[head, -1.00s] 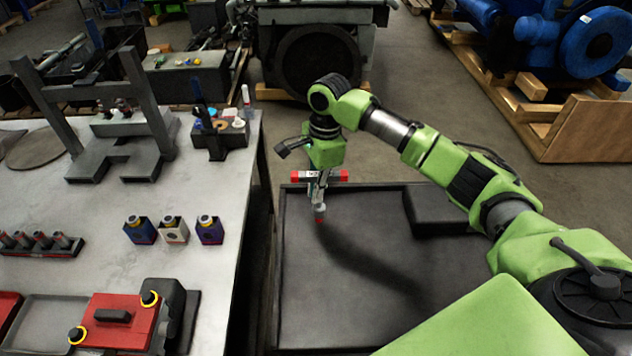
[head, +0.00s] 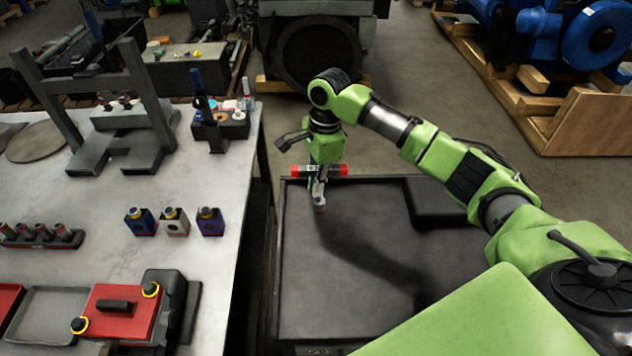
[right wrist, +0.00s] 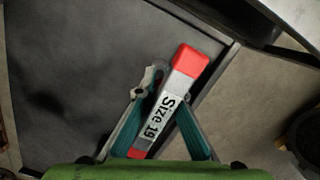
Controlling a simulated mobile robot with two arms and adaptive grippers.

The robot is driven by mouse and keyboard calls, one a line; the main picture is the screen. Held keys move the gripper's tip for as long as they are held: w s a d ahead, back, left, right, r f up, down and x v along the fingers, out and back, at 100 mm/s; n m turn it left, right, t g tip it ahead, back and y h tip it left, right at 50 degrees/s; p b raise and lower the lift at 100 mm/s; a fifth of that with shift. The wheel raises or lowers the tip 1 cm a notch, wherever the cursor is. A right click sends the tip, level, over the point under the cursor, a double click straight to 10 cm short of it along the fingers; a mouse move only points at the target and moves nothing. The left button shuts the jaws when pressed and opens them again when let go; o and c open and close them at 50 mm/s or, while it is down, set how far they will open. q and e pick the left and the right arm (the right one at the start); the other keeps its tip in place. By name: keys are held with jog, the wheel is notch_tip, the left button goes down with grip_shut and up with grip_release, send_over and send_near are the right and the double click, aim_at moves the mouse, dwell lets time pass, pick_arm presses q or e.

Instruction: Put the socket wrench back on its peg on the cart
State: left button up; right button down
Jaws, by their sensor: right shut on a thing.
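The socket wrench (head: 320,170) has a bar with red ends and a white label. In the right wrist view the wrench (right wrist: 168,112) reads "Size 19", and its bar lies slantwise between the teal fingers. My right gripper (head: 317,190) is shut on it over the far left part of the dark cart top (head: 350,290). In the head view a grey round end (head: 319,206) shows below the bar. I cannot tell whether it touches the cart. The peg cannot be made out; the gripper and wrench cover that spot. My left gripper is not in view.
A grey workbench (head: 215,270) stands left of the cart, with a narrow gap between. It holds a dark press frame (head: 125,140), several small colored blocks and a red box (head: 115,312). A raised dark block (head: 440,205) sits at the cart's far right. The cart's middle is bare.

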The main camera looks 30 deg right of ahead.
aim_at(315, 169)
jog(key=shift+f, duration=0.8)
jog(key=c, duration=1.5)
grip_release()
jog(key=shift+r, duration=4.5)
